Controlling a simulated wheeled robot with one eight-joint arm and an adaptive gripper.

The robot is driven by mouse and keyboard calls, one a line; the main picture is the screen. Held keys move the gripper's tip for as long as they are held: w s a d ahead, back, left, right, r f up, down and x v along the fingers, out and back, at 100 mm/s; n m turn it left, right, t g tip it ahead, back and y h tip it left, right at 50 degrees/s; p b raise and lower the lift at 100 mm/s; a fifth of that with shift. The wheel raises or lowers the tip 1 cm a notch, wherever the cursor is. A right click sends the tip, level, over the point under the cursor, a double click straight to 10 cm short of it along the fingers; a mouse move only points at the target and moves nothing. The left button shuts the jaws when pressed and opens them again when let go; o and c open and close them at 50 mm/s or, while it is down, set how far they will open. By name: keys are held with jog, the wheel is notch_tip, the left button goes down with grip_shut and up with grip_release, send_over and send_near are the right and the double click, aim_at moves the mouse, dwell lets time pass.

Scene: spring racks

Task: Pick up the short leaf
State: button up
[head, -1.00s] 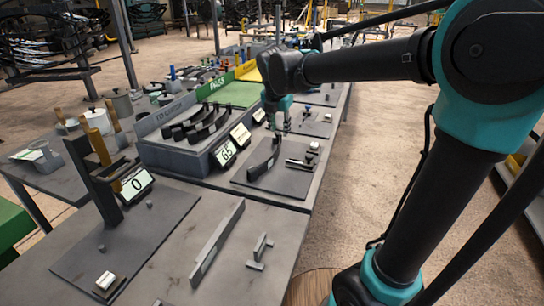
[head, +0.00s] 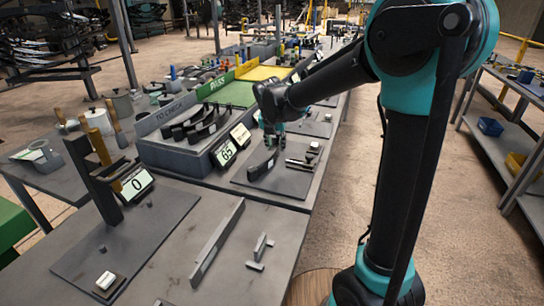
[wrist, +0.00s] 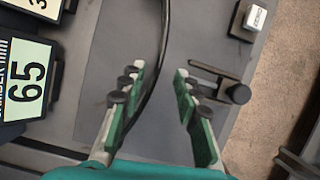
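A dark, curved leaf (head: 262,166) stands on edge on the dark plate (head: 287,181), right of the "65" display. It looks like the short leaf. In the wrist view a dark curved strip (wrist: 157,62) runs from the top edge down between the fingers; its lower end lies near the left finger. My gripper (wrist: 159,71) is open, with its green-padded fingers apart on either side of the strip. In the head view my gripper (head: 272,138) is over the leaf's far end and hides part of it. I cannot tell whether the fingers touch it.
The "65" display (head: 224,153) and the "TO CHECK" tray (head: 165,160), holding several curved leaves, stand left of the plate. Small rods and a white-topped block (wrist: 254,18) lie right of the leaf.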

aim_at(276, 151)
jog(key=shift+x, duration=2.75)
jog(key=shift+w+a, duration=0.1)
jog(key=shift+w, duration=0.05)
jog(key=shift+c, duration=0.6)
grip_shut()
jog(key=shift+r, duration=0.1)
